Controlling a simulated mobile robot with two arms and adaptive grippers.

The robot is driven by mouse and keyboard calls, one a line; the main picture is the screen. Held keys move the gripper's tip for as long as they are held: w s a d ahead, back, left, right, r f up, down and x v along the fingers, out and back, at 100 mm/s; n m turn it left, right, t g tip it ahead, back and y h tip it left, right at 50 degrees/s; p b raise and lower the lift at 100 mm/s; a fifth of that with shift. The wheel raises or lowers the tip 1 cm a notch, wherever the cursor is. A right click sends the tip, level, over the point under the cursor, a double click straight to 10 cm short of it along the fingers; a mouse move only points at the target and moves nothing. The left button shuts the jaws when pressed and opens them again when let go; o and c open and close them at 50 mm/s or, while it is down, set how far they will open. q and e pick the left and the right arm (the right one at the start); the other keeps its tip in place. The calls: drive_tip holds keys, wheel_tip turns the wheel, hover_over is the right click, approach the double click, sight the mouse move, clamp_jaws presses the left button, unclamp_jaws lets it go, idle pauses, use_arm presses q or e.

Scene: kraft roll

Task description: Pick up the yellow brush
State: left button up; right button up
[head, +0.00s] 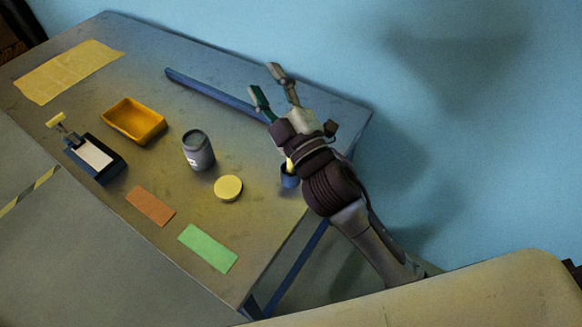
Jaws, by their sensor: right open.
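A narrow yellow thing (290,164) stands in a small blue cup (288,181) near the table's right edge. It may be the yellow brush, but my right arm hides part of it and I cannot tell for sure. My right gripper (264,80) is open and empty. Its fingers point up and left in the picture, beyond the cup, over the table's back right part. My left gripper is not in view.
On the table (220,262) are a blue bar (215,95), an orange tray (134,134), a grey jar (198,152), a yellow disc (228,187), a blue-black holder (110,171), and flat orange (150,206) and green (208,248) pieces. A yellow sheet (68,71) lies far left.

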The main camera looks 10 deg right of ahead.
drive_tip(key=s+a+r+n+g+y, duration=0.45)
drive_tip(key=a+r+n+y, duration=0.25)
drive_tip(key=a+n+y, duration=0.45)
drive_tip(key=s+a+f+n+g+y, duration=0.1)
drive_tip(key=s+a+f+n+g, duration=0.2)
drive_tip(key=n+g, duration=0.65)
drive_tip(key=s+a+n+g+y, duration=0.1)
drive_tip(key=s+a+n+g, duration=0.35)
drive_tip(key=n+g, duration=0.5)
drive_tip(key=n+t+h+p, duration=0.25)
drive_tip(key=n+h, duration=0.65)
drive_tip(key=h, duration=1.3)
hover_over(294, 169)
drive_tip(key=a, duration=0.1)
drive_tip(key=shift+t, duration=0.3)
wheel_tip(294, 169, down, 20)
drive_tip(key=shift+f+b, duration=0.15)
drive_tip(key=shift+b, duration=0.25)
drive_tip(key=shift+f, duration=0.55)
drive_tip(key=shift+w+f+p, duration=0.1)
drive_tip(key=shift+f+p, duration=0.25)
drive_tip(key=shift+p, duration=0.1)
drive_tip(key=f, duration=0.1)
drive_tip(key=f+p, duration=0.1)
drive_tip(key=f, duration=0.1)
drive_tip(key=shift+w+d+f, duration=0.1)
drive_tip(key=shift+d+f, duration=0.15)
drive_tip(key=shift+f, duration=0.45)
